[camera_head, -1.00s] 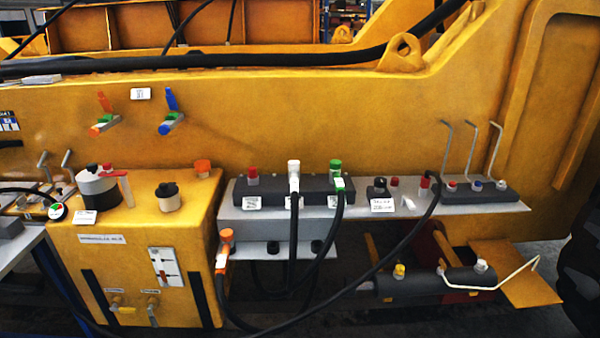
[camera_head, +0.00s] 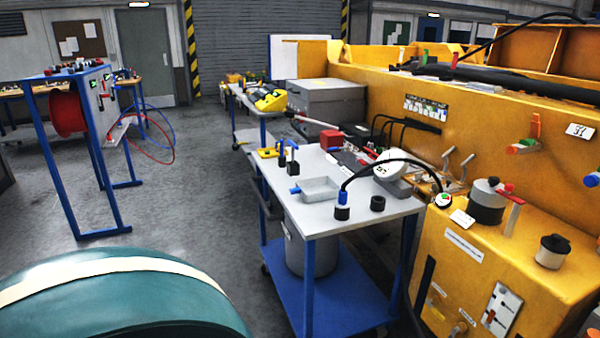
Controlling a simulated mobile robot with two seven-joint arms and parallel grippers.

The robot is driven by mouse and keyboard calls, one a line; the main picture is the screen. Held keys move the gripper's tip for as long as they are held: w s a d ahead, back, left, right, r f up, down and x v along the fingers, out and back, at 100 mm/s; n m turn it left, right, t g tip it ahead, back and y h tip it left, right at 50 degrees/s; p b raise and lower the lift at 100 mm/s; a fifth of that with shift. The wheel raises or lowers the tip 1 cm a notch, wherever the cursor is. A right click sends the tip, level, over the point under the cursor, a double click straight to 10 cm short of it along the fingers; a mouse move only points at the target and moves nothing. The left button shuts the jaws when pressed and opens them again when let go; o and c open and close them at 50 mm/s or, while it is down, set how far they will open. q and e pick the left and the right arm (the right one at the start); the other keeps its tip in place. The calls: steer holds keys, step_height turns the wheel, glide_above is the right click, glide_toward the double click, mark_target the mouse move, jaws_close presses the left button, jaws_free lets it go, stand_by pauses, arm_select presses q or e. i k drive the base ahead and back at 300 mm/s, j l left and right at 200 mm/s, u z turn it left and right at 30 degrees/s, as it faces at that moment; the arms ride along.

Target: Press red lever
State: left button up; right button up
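A lever with a red handle (camera_head: 509,190) sticks out to the right from a grey and black round valve (camera_head: 487,201) on top of the yellow box (camera_head: 478,258), at the right of the head view. Its handle hangs partly downward over the box top. A second red-orange lever (camera_head: 535,126) stands upright on a bracket on the yellow frame wall above it, tip up. A blue lever (camera_head: 592,180) is at the right edge. Neither of my grippers shows in the head view.
A blue-legged cart (camera_head: 330,222) with a tray, hose and small parts stands in the middle. A teal rounded body (camera_head: 120,300) fills the bottom left. A blue stand with a red reel (camera_head: 68,112) is at the left. Grey floor (camera_head: 200,180) lies open between.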

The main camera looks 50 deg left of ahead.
mark_target(361, 160)
steer(key=u, duration=1.35)
